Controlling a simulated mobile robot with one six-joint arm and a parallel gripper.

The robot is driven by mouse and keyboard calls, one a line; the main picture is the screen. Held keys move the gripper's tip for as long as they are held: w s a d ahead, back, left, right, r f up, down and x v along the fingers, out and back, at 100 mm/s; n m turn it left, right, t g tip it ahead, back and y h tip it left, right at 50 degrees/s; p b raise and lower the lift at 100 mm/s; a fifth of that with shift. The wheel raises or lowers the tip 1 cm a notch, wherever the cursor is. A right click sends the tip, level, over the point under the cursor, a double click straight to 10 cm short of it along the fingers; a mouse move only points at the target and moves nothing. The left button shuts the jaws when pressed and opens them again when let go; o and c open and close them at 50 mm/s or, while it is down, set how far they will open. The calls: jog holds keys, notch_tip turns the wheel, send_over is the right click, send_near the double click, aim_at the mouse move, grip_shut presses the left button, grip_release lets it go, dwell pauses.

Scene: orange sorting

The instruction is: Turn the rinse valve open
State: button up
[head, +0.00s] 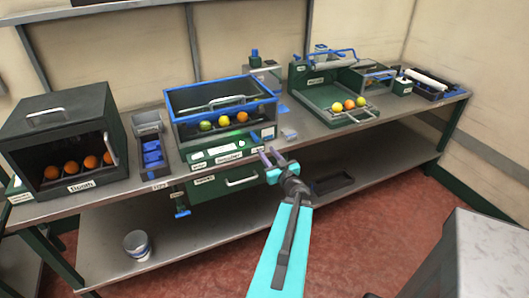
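My gripper (270,156) is in the middle of the head view, at the front edge of the steel bench. No valve can be read as the rinse valve at this size. A blue handle (182,213) hangs below the bench's front edge, left of my gripper, with a small label above it. A small blue-topped fitting (255,54) stands at the back of the bench. I cannot tell which one is the rinse valve.
A dark booth (55,110) with several oranges stands at the left. The blue-rimmed box (190,98) holds fruit, and a green tray (320,112) holds three more. A drawer handle (242,182) sticks out below the bench. A cup (137,246) stands on the lower shelf (105,262).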

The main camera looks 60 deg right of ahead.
jog(key=shift+v, duration=0.85)
jog(key=shift+w, duration=0.1)
